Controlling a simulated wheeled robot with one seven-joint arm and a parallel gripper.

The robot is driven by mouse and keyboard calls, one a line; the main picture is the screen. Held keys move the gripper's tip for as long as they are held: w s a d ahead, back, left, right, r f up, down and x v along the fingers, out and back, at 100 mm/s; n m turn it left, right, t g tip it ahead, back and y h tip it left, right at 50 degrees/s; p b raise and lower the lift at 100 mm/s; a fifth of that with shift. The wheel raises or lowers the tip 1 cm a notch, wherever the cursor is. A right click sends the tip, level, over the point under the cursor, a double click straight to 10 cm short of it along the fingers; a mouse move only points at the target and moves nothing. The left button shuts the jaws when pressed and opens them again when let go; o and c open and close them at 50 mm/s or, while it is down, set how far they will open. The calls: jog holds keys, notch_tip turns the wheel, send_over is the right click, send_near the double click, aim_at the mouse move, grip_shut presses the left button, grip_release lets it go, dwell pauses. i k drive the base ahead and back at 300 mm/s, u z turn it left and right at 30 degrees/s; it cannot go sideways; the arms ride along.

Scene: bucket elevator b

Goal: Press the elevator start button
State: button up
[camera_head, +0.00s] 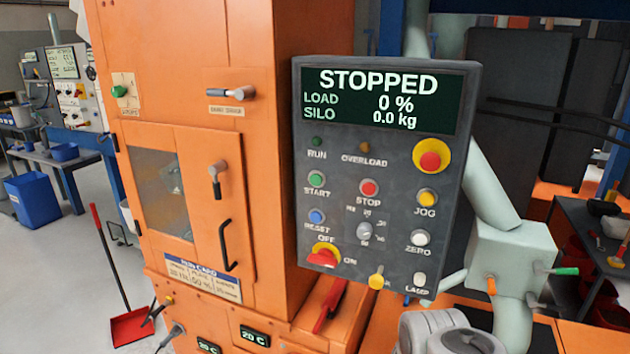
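The grey control panel (330,225) stands upright to the right of the orange cabinet. Its screen (382,97) reads STOPPED, load 0 %, silo 0.0 kg. The green START button (316,179) sits at the panel's left side, under the dark green RUN lamp (317,142). The red STOP button (369,187) is to its right and the blue RESET button (316,216) is below it. Nothing covers the START button. My gripper is not in view; pale grey rounded parts at the bottom edge look like my arm, with no fingers showing.
A red mushroom button (431,157), yellow JOG button (426,196), and red OFF/ON switch (322,257) are on the same panel. The orange cabinet (262,150) fills the left-middle. A pale green pipe and box (508,252) stand right of the panel. A red dustpan (132,327) is on the floor.

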aim_at(316, 180)
jog(key=z, duration=1.35)
jog(key=i, duration=0.55)
jog(key=u, duration=4.45)
